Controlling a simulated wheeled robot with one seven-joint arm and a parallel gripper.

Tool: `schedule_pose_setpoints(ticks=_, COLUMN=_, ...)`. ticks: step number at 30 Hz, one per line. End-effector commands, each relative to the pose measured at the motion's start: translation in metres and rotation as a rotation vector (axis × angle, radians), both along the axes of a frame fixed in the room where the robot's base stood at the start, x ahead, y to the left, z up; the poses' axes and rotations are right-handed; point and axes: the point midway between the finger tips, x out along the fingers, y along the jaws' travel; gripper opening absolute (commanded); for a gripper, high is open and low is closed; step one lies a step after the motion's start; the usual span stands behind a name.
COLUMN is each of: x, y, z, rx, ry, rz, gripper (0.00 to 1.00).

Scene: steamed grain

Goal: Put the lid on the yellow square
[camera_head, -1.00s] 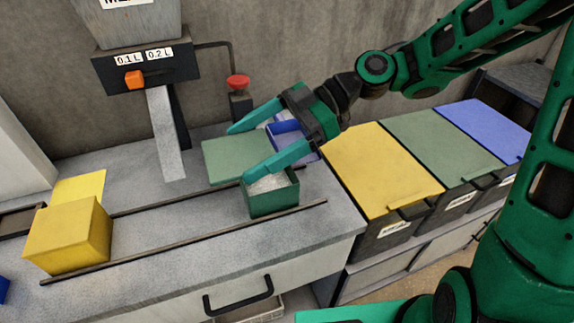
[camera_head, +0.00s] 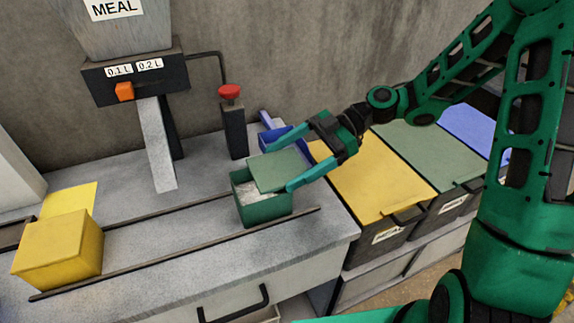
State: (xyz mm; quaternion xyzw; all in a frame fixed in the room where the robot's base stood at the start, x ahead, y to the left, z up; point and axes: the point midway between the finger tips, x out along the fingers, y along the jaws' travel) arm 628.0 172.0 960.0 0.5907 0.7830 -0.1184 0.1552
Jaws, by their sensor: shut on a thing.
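My gripper (camera_head: 282,164) is shut on a green square lid (camera_head: 276,170), with one finger at its far side and one at its near right side. The lid is over the back right part of a green open box (camera_head: 263,210) on the counter. White grain shows in the box at the front left of the lid. I cannot tell whether lid and box touch. A flat yellow square (camera_head: 70,200) shows at the far left, partly hidden behind a yellow box (camera_head: 58,250).
Two dark rails (camera_head: 180,257) run along the counter (camera_head: 180,225), clear between the boxes. The meal dispenser (camera_head: 135,75) and a post with a red knob (camera_head: 231,92) stand behind. A blue box (camera_head: 275,135) is behind my gripper. Bins with yellow (camera_head: 370,180), green and blue lids stand right.

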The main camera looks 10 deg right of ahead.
Motion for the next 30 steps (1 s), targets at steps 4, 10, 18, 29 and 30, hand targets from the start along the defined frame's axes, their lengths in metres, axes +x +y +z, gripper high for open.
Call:
schedule_pose_setpoints(ticks=4, x=-0.001, y=0.001, z=-0.013, rx=0.001, ry=0.001, rz=0.001, gripper=0.65)
schedule_pose_setpoints(ticks=10, x=-0.001, y=0.001, z=-0.015, rx=-0.001, ry=0.001, rz=0.001, gripper=0.65)
schedule_pose_setpoints(ticks=18, x=0.000, y=0.001, z=-0.014, rx=0.000, ry=0.000, rz=0.001, gripper=1.00)
schedule_pose_setpoints(ticks=29, x=0.010, y=-0.033, z=-0.004, rx=0.000, ry=-0.002, rz=-0.002, gripper=1.00)
schedule_pose_setpoints(ticks=30, x=0.012, y=-0.040, z=-0.002, rx=0.000, ry=-0.002, rz=-0.002, gripper=1.00)
